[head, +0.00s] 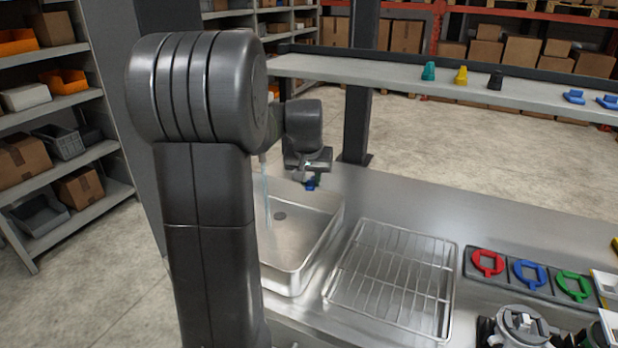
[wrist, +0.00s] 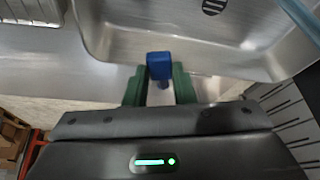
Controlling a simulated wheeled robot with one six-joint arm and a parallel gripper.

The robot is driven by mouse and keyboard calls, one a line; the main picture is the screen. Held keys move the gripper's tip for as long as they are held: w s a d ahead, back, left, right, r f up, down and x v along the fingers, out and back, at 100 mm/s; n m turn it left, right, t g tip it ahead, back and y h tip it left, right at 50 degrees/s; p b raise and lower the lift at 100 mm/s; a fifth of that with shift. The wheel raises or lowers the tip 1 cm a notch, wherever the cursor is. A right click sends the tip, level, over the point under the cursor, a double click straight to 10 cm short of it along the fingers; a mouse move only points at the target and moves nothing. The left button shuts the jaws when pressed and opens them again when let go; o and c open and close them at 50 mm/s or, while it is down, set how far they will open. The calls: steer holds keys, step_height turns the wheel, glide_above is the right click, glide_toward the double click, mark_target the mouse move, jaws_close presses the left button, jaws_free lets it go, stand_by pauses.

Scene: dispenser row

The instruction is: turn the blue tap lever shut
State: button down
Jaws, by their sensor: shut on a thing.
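The blue tap lever (wrist: 159,66) sits between the green fingertips of my gripper (wrist: 159,84) in the wrist view, and the gripper is shut on it. In the head view the lever (head: 311,186) is a small blue patch under my gripper (head: 312,172), behind the sink's far edge. A thin stream of water (head: 267,195) falls into the sink (head: 320,250); a pale bluish stream also shows at the top right of the wrist view. The tap's spout is mostly hidden behind my arm in the head view.
A wire rack (head: 392,280) lies on the steel counter right of the sink. Beyond it is a dark holder with red (head: 488,263), blue and green rings. A raised shelf (head: 430,85) with small coloured parts runs along the back.

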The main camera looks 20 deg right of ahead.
steer(key=d+n+y+p, duration=0.4)
steer(key=d+n, duration=0.5)
steer(key=n, duration=0.4)
steer(key=shift+d+y, duration=0.25)
steer(key=shift+y, duration=0.25)
steer(key=shift+w, duration=0.1)
steer(key=c, duration=1.2)
jaws_free()
steer(key=v, duration=0.7)
steer(key=shift+r+b, duration=0.3)
